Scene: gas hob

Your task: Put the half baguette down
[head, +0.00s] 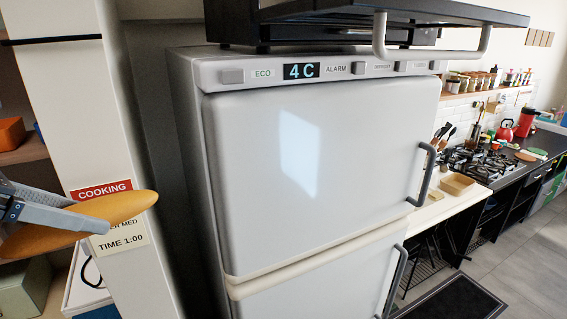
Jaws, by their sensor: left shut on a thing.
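The half baguette (118,207) is a long orange-brown loaf at the left edge of the head view. My left gripper (62,212) comes in from the left and is shut on the half baguette. The loaf is held in the air, in front of a white post with a red "COOKING" label, and its rounded end points right. The gripper covers part of the loaf's left portion. My right gripper is not in view.
A white fridge (310,170) with a "4 C" display fills the middle, its doors shut. A counter (455,205) with a wooden tray (457,184) and a gas hob (478,162) lies to the right. Shelves (22,152) stand behind the gripper. A dark mat lies on the floor.

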